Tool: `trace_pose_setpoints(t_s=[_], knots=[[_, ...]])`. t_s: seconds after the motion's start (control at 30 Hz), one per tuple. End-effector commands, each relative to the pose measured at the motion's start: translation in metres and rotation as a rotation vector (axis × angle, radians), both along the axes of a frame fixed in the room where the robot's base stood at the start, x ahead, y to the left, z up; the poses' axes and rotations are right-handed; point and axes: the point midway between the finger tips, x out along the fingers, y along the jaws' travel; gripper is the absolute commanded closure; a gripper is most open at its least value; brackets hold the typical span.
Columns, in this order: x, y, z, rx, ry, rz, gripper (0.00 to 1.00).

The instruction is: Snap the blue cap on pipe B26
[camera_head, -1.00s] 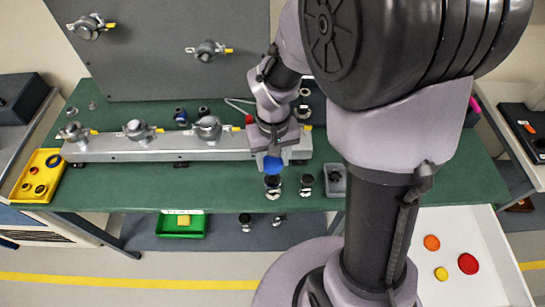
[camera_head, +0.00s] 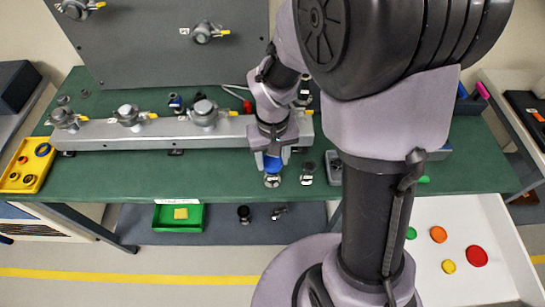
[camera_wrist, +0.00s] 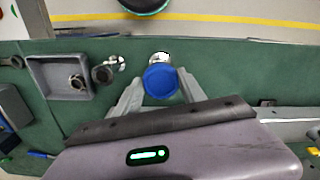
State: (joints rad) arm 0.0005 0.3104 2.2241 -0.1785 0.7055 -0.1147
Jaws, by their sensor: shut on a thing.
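My gripper (camera_head: 272,160) is at the front of the green table, pointing down and shut on the blue cap (camera_head: 272,164). In the wrist view the round blue cap (camera_wrist: 160,81) sits between the two grey fingertips (camera_wrist: 160,88). A short pipe with a white label (camera_head: 272,181) stands directly below the cap; its label is too small to read. The cap hides the pipe's top, and I cannot tell whether cap and pipe are touching. In the wrist view only a bright part of this pipe (camera_wrist: 161,58) shows past the cap's edge.
A second dark pipe with a white label (camera_head: 307,173) stands close to the right. A grey tray (camera_head: 333,168) is beyond it. A long metal rail with several valves (camera_head: 160,137) lies behind. A yellow tray (camera_head: 20,180) sits at the table's left end.

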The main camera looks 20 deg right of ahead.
Motion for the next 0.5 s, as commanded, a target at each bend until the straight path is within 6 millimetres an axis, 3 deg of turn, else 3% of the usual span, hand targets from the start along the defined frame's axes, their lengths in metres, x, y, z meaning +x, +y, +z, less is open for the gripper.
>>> trace_pose_setpoints(t_s=[0.5], knots=[[0.0,0.0,-0.007,0.0,0.0,0.0,0.89]])
